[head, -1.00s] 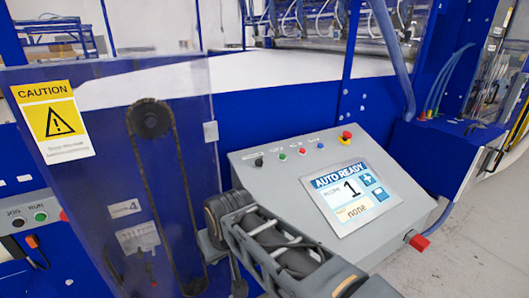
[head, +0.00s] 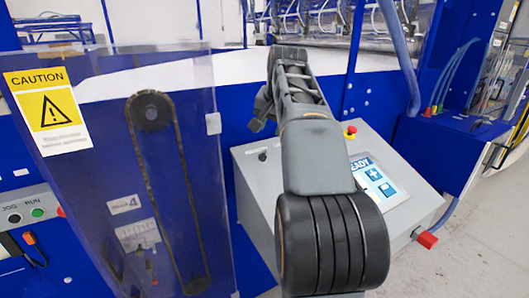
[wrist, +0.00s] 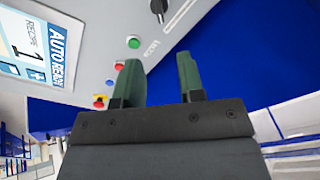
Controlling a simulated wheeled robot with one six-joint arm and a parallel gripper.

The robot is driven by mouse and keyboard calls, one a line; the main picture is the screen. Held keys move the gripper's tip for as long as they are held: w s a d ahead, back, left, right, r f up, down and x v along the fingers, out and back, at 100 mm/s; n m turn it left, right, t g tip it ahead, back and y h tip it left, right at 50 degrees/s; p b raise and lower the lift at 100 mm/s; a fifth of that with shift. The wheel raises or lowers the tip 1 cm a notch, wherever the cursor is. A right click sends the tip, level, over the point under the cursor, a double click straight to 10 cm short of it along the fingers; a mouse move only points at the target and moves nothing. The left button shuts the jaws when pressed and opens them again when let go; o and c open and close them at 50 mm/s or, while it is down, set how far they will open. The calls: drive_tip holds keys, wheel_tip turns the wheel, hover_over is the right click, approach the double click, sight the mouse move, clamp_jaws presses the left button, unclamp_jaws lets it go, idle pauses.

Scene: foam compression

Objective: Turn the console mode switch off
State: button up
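The console (head: 250,182) is a grey sloped box in the head view. Its mode switch, a small black knob (head: 262,156), sits at the upper left of the panel. In the wrist view the black knob (wrist: 158,8) is at the top edge, partly cut off, beyond the fingertips. My gripper (wrist: 158,72) is open and empty, its two green fingers apart, and nothing touches the knob. My arm hides the middle of the console in the head view. The screen (wrist: 38,42) shows "AUTO READY" and a 1 in the wrist view.
Green (wrist: 133,42), red (wrist: 119,65) and blue buttons and a red-yellow emergency stop (wrist: 99,101) line the panel near my gripper. A clear guard with a caution sign (head: 48,113) stands left of the console. A red knob (head: 427,240) juts from the console's right side.

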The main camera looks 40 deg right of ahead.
sight(264, 151)
drive_tip(key=x, duration=1.1)
drive_tip(key=shift+w+f, duration=0.15)
drive_tip(key=shift+f, duration=0.15)
drive_tip(key=shift+c, duration=0.3)
drive_tip(key=c, duration=0.5)
